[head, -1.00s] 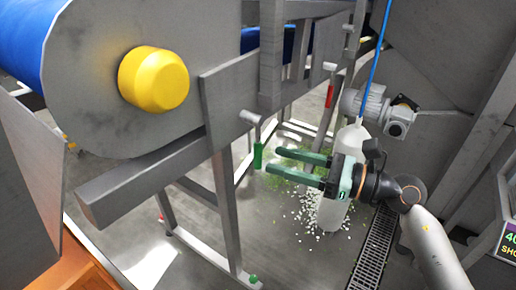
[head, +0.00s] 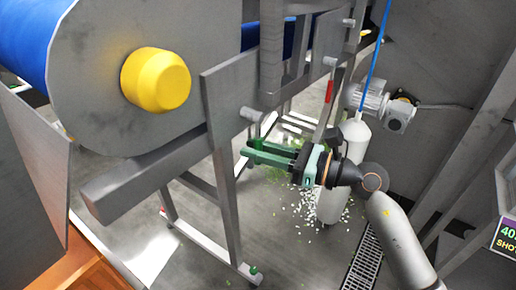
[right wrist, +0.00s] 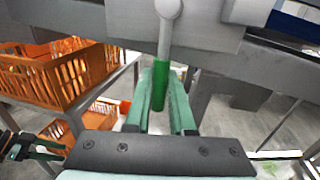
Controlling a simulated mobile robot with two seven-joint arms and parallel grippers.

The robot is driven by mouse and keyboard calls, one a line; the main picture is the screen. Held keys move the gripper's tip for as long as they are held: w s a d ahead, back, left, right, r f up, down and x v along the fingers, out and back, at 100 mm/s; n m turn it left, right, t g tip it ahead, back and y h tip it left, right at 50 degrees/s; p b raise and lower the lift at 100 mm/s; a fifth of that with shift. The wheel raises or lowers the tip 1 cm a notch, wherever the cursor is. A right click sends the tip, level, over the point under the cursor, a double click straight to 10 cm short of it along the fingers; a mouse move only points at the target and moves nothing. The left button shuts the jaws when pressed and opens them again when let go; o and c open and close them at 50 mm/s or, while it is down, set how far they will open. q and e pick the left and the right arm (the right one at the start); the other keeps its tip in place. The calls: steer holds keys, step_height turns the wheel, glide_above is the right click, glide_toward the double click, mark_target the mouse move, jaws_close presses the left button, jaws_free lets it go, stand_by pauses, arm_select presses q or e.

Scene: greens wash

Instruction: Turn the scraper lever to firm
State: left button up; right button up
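The scraper lever hangs from a grey pivot on the conveyor's side frame, with its green handle (right wrist: 161,88) pointing down. In the head view the handle (head: 254,138) is partly hidden by my fingers. My right gripper (head: 252,150) has its two green fingers on either side of the handle.
A second lever with a red handle (head: 329,91) hangs farther along the frame. A white cylinder (head: 354,138) and a motor (head: 372,102) stand behind my right arm. Orange crates (right wrist: 65,75) show at left in the wrist view. Scraps litter the floor.

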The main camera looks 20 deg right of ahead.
jaws_close()
stand_by(0.9)
